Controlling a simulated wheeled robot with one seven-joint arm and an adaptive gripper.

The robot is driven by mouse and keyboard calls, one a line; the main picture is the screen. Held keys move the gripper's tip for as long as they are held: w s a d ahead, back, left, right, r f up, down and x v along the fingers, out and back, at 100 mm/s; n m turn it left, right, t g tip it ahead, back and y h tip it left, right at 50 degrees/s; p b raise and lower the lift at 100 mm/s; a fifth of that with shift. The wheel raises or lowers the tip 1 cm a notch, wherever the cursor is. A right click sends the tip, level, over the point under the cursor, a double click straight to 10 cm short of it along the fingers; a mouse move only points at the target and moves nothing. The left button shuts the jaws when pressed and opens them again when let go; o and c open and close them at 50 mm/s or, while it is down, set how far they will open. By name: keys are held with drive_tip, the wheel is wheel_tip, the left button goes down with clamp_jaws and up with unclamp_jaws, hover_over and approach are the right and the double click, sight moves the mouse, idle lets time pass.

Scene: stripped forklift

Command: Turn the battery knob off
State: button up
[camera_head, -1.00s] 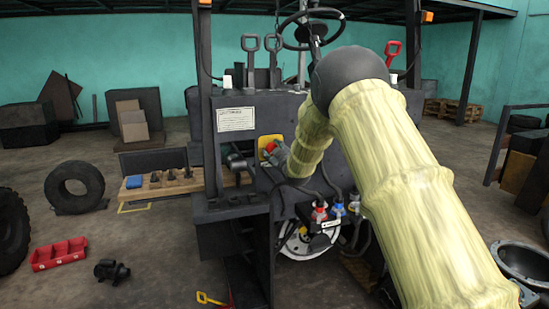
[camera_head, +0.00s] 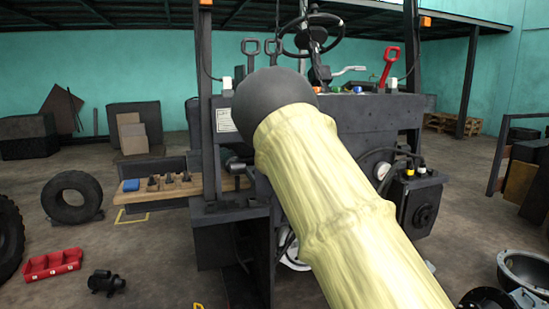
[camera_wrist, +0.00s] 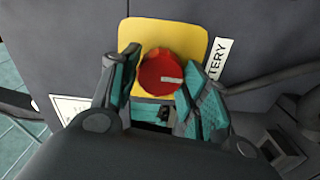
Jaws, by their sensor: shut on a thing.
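The red battery knob (camera_wrist: 158,72) sits on a yellow plate (camera_wrist: 194,32) on the forklift's dark panel, in the wrist view. A white strip marks the knob's face. A white label (camera_wrist: 218,60) ending in "TTERY" is beside the plate. My gripper (camera_wrist: 161,62) has its teal-padded fingers on either side of the knob and is shut on it. In the head view, my pale arm covers the knob, plate and gripper.
The forklift's panel (camera_head: 227,199) stands in front of me. Levers and a steering wheel (camera_head: 312,34) rise above it. A dark box (camera_head: 414,202) is at its right. A red tray (camera_head: 52,264), a black part (camera_head: 106,283) and a tyre (camera_head: 72,197) are on the left floor.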

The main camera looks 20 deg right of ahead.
idle(0.3)
drive_tip(key=o, duration=1)
drive_tip(key=shift+s, duration=0.1)
drive_tip(key=s, duration=1.2)
drive_tip(key=shift+d, duration=0.2)
drive_tip(key=shift+w, duration=0.1)
